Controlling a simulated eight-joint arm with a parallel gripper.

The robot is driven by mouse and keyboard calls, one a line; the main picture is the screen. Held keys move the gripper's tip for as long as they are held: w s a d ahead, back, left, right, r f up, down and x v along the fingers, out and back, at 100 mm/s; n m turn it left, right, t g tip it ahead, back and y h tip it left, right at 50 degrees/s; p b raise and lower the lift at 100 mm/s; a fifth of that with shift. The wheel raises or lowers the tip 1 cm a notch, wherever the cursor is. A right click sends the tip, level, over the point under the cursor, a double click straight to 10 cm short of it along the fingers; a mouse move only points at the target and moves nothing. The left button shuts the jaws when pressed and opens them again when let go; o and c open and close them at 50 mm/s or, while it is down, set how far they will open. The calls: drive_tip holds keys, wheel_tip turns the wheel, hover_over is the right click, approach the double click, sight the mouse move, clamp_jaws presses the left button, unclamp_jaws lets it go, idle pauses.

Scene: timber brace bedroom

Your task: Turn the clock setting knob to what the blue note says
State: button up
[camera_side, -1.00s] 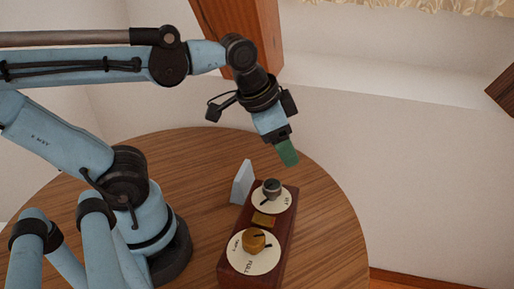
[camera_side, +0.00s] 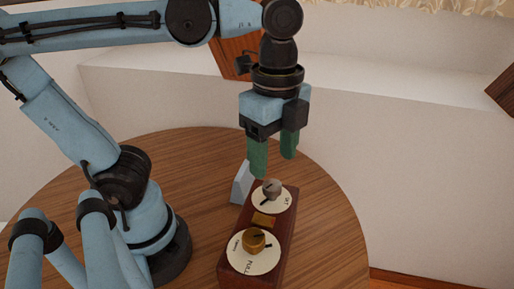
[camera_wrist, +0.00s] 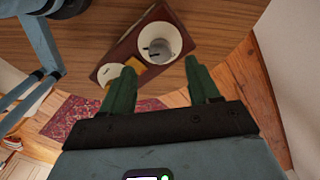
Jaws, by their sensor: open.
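A dark red-brown wooden box (camera_side: 233,270) stands on the round table with two white dials on top. The far dial has a grey knob (camera_side: 272,188) and lettering that seems to read SET. The near dial has a brass knob (camera_side: 254,240) and the word FULL. A pale blue note (camera_side: 241,183) stands beside the box on its left; no writing on it shows. My gripper (camera_side: 274,167) points down above the far end of the box, its green fingers apart and empty. In the wrist view the grey knob (camera_wrist: 163,48) lies ahead, between and beyond the fingertips.
The wooden table (camera_side: 180,160) is clear around the box. A small brass plate (camera_side: 263,220) sits between the dials. A timber brace (camera_side: 232,62) stands against the pale wall behind. A patterned rug (camera_wrist: 80,113) lies on the floor.

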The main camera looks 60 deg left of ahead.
sight(272, 184)
drive_tip(key=shift+f, duration=2.8)
drive_tip(key=shift+c, duration=0.2)
drive_tip(key=c, duration=1)
